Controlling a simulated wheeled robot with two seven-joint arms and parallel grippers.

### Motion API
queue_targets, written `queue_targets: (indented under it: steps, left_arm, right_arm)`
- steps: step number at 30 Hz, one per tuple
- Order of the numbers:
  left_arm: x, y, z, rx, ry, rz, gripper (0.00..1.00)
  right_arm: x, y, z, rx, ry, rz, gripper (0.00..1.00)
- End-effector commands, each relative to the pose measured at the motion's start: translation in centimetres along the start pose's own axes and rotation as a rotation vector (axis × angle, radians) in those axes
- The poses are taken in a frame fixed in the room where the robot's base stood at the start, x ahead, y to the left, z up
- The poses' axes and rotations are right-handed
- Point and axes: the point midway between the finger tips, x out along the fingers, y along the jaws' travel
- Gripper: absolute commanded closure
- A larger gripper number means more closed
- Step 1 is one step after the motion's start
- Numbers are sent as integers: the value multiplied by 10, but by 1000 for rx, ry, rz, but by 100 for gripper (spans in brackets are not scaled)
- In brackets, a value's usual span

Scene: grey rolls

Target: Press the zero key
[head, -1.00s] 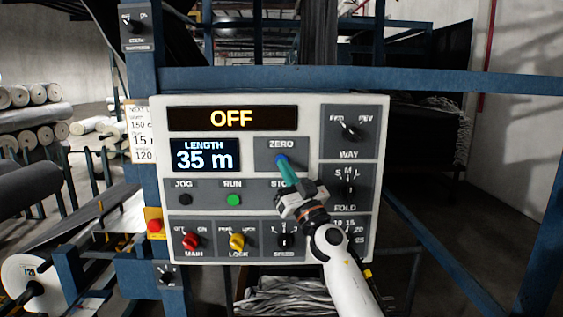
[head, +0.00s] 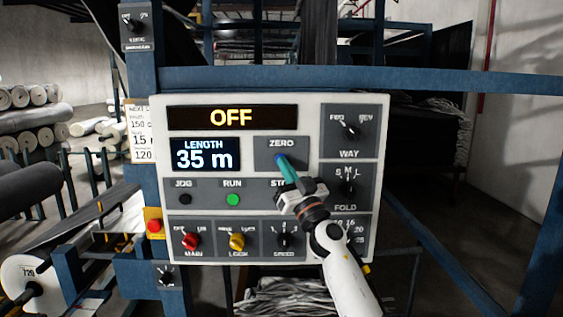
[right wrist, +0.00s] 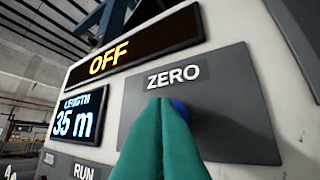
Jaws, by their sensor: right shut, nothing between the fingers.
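The zero key is a blue round button (head: 278,158) under the word ZERO on the grey plate (head: 264,147) of the control panel. In the right wrist view the blue button (right wrist: 180,106) shows just behind and right of my fingertips. My right gripper (head: 283,166) is shut and empty, its teal fingers pointing at the button. In the right wrist view the fingertips (right wrist: 163,103) overlap the button's left side; I cannot tell whether they touch it. The length display (head: 205,155) reads 35 m. The upper display (head: 232,118) reads OFF. My left gripper is not in view.
The panel (head: 325,125) also carries a green RUN button (head: 233,200), a black JOG button (head: 185,200), a red MAIN knob (head: 191,240), a yellow LOCK knob (head: 237,241) and several selectors. My right arm covers part of the lower right. A blue beam (head: 440,82) runs above.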

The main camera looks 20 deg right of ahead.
Motion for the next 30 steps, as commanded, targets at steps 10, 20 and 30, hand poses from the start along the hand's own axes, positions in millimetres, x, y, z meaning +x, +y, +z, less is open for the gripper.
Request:
queue_targets:
  steps: [10,20,30]
  left_arm:
    - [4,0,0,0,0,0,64]
    - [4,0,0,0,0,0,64]
    - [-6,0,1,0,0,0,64]
  right_arm:
    - [3,-2,-2,0,-2,0,100]
    - [5,-3,-2,0,-1,0,100]
    - [1,0,2,-1,0,0,100]
